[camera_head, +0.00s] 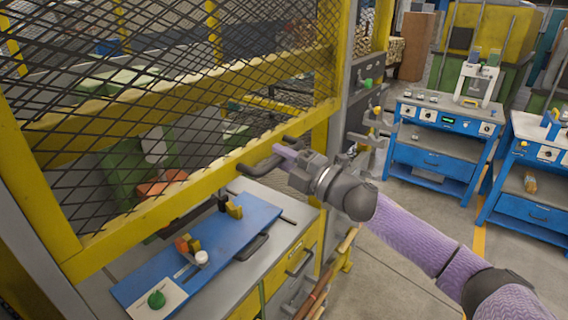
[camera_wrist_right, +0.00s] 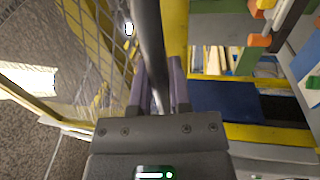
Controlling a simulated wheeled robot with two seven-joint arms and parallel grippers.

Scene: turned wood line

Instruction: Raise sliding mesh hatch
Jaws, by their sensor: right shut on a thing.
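The sliding mesh hatch (camera_head: 180,190) has a yellow frame and black diamond mesh. It fills the left of the head view, with its lower yellow rail above a workbench. A dark bar handle (camera_head: 262,160) sits on the lower rail near its right end. My right gripper (camera_head: 284,158) is at this handle and shut on it. In the right wrist view the dark handle bar (camera_wrist_right: 149,45) runs between the two purple-grey fingers (camera_wrist_right: 158,92). The mesh (camera_wrist_right: 95,40) lies to the left there. My left gripper is not in view.
Below the hatch, a grey bench (camera_head: 285,215) carries a blue board (camera_head: 215,250) with a green knob (camera_head: 157,299) and small fittings. Blue workstations (camera_head: 440,135) stand at the right. Grey floor (camera_head: 400,240) is open between them and the bench.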

